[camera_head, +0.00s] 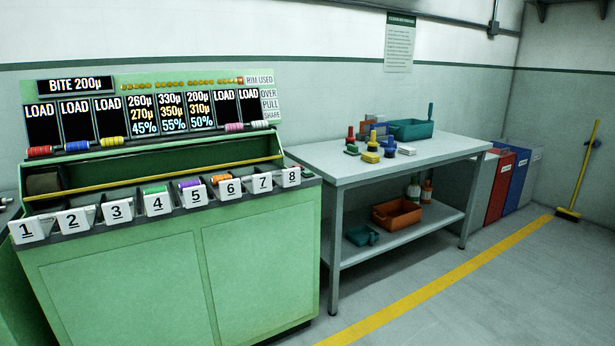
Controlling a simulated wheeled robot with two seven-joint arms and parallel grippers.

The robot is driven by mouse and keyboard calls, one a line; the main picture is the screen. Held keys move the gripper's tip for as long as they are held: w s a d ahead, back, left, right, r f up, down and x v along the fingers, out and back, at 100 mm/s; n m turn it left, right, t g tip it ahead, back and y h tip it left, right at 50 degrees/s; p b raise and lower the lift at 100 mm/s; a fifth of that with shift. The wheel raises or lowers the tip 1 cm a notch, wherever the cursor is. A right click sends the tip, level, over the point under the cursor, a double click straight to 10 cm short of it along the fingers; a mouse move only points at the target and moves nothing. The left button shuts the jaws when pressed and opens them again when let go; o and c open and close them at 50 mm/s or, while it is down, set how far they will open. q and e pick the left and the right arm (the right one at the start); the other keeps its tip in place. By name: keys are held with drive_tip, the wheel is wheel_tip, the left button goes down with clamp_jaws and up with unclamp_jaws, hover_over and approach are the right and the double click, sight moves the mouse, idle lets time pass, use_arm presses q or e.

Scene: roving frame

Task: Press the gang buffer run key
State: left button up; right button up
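A green machine (130,275), apparently the gang buffer, stands at the left. Its top display (75,86) reads "BITE 200µ". Of the panels below, the three middle ones (172,113) show figures with 45%, 55% and 50%; the others read LOAD. White plates numbered 1 to 8 line the front, such as plate 4 (157,204). Green (154,190), purple (190,184) and orange (221,178) pieces sit behind plates 4, 5 and 6. I cannot make out which part is the run key. Neither gripper is in view.
A grey workbench (440,152) to the right holds small coloured items and a teal tray (410,129); an orange bin (396,214) is on its lower shelf. Red (498,188) and blue (521,180) bins and a yellow broom (580,170) stand beyond. The floor right of the yellow line is clear.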

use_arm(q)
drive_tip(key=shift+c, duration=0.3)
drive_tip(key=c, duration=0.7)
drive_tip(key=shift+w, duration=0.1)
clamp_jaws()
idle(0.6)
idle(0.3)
